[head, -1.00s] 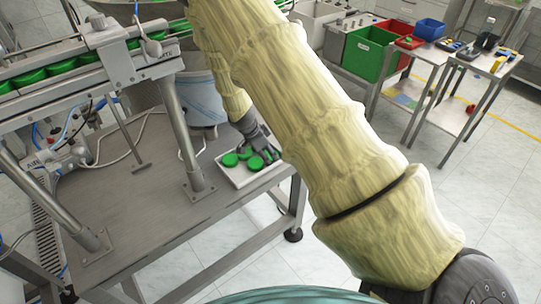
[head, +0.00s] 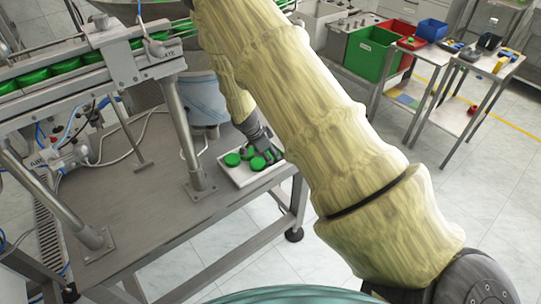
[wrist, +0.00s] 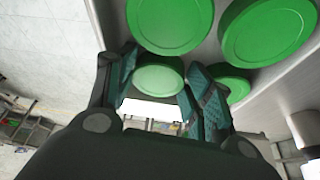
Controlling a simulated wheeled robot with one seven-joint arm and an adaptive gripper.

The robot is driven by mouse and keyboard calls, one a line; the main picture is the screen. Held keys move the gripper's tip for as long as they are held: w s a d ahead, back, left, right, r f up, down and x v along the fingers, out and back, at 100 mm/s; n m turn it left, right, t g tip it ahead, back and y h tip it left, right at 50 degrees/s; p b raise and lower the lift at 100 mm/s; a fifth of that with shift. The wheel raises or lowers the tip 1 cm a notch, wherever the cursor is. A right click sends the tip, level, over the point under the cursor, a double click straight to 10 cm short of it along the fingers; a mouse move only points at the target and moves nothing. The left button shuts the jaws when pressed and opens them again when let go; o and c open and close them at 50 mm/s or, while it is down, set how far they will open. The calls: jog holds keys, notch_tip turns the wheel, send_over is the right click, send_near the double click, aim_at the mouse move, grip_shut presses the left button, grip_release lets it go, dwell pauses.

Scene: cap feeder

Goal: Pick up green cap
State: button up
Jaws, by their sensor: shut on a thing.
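Several green caps (head: 232,160) lie in a shallow white tray (head: 240,181) on the metal table in the head view. My gripper (head: 268,154) reaches down at the tray's right part. In the wrist view, my gripper (wrist: 161,84) is shut on a green cap (wrist: 158,79), held between the two dark textured fingers. Two larger-looking green caps (wrist: 170,22) (wrist: 266,30) and part of another (wrist: 233,84) lie beyond and beside the fingers on the pale tray surface. My arm hides part of the table behind it.
A conveyor (head: 120,60) carrying green caps runs above the table (head: 150,215) at the left. A whitish bucket (head: 203,98) stands behind the tray. Green (head: 370,55) and red bins and side tables stand at the back right.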

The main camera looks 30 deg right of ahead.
jog(key=shift+w+r, duration=0.1)
jog(key=shift+r, duration=0.45)
notch_tip(320, 180, up, 9)
jog(key=b, duration=0.2)
jog(key=shift+f, duration=0.1)
